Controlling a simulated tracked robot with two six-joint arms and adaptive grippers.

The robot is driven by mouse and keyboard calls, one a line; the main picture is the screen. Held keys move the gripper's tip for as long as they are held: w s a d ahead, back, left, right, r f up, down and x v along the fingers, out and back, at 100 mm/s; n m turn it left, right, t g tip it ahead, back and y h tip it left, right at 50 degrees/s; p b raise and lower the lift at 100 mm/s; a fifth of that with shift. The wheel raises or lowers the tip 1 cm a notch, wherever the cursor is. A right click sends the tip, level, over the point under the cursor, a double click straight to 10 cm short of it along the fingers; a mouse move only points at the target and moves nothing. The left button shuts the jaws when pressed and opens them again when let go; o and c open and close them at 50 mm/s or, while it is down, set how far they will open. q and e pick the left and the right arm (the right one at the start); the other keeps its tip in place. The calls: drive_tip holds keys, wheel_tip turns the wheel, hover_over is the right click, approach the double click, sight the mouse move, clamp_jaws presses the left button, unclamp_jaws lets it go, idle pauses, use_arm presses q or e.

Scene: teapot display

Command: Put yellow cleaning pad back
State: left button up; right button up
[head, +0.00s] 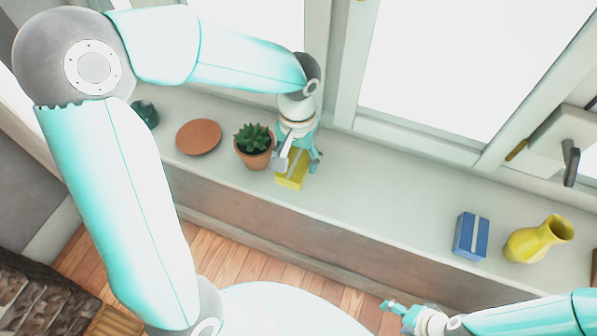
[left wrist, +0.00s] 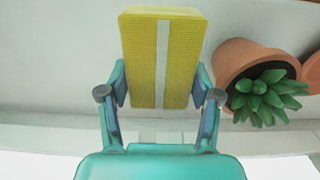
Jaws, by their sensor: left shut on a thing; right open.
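The yellow cleaning pad (head: 290,181), a block with a pale stripe, is on or just above the white window sill, right of a potted succulent. My left gripper (head: 297,160) is shut on it from above, partly hiding it. In the left wrist view the yellow pad (left wrist: 163,58) sits between the two fingers of my left gripper (left wrist: 160,88). I cannot tell whether the pad touches the sill. My right gripper (head: 396,308) is open and empty at the lower right, in front of the sill.
The potted succulent (head: 253,147) stands close left of the pad; its pot (left wrist: 236,66) also shows in the left wrist view. A terracotta saucer (head: 198,137) lies further left. The sill (head: 390,195) between is clear.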

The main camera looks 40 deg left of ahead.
sight(298, 157)
use_arm(q)
drive_tip(key=shift+f, duration=2.95)
drive_tip(key=shift+f+b, duration=0.2)
drive_tip(key=shift+b, duration=0.1)
drive_tip(key=o, duration=1.1)
drive_tip(key=shift+r, duration=0.1)
wheel_tip(298, 157, up, 12)
drive_tip(key=shift+r+p, duration=0.15)
drive_tip(key=shift+p, duration=0.3)
